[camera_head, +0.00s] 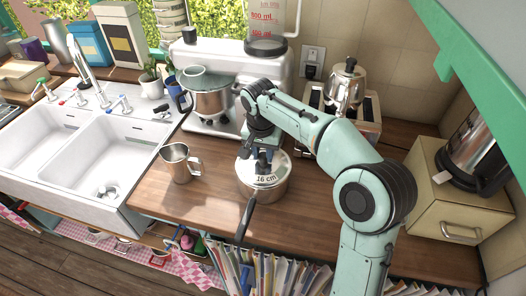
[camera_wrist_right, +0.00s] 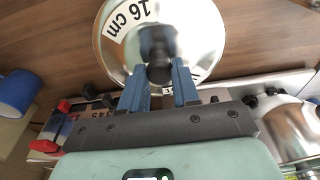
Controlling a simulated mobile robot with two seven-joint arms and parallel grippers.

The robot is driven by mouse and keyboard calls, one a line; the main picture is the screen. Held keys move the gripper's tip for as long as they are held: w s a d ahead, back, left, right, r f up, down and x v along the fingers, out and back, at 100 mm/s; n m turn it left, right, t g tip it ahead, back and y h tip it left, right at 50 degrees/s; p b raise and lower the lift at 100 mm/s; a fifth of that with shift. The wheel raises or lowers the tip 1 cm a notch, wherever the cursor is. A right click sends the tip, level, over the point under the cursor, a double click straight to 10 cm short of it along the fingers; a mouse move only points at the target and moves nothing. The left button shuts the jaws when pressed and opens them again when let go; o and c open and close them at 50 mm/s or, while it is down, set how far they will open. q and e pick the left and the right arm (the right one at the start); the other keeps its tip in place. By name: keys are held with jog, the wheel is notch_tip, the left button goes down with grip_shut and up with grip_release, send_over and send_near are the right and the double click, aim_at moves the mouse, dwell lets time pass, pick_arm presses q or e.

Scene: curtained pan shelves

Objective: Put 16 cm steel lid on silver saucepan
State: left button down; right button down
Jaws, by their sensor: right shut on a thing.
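The silver saucepan (camera_head: 268,194) stands on the wooden counter, its dark handle (camera_head: 245,219) pointing toward the front edge. The steel lid (camera_head: 281,177), marked "16 cm", is level at the saucepan's mouth; I cannot tell whether it touches the rim all round. In the wrist view the lid (camera_wrist_right: 205,38) fills the top middle and hides the saucepan. My right gripper (camera_head: 264,164) comes from above and is shut on the lid's black knob; its blue fingers (camera_wrist_right: 159,82) show on either side of the knob. My left gripper is not in view.
A steel mug (camera_head: 180,163) stands left of the saucepan, by the white double sink (camera_head: 75,170). Bare counter lies around the saucepan's front.

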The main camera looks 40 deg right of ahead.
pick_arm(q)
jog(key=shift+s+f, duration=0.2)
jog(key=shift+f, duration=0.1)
pick_arm(e)
jog(key=shift+f, duration=0.45)
jog(key=c, duration=0.8)
grip_release()
jog(key=shift+o, duration=0.2)
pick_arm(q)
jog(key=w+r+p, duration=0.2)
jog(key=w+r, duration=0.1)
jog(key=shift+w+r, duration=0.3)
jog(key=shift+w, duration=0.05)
pick_arm(e)
notch_tip(320, 180, up, 13)
jog(key=s+a, duration=0.1)
jog(key=shift+a+r, duration=0.15)
jog(key=shift+a, duration=0.15)
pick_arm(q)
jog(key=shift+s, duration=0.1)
pick_arm(e)
jog(key=shift+s, duration=0.15)
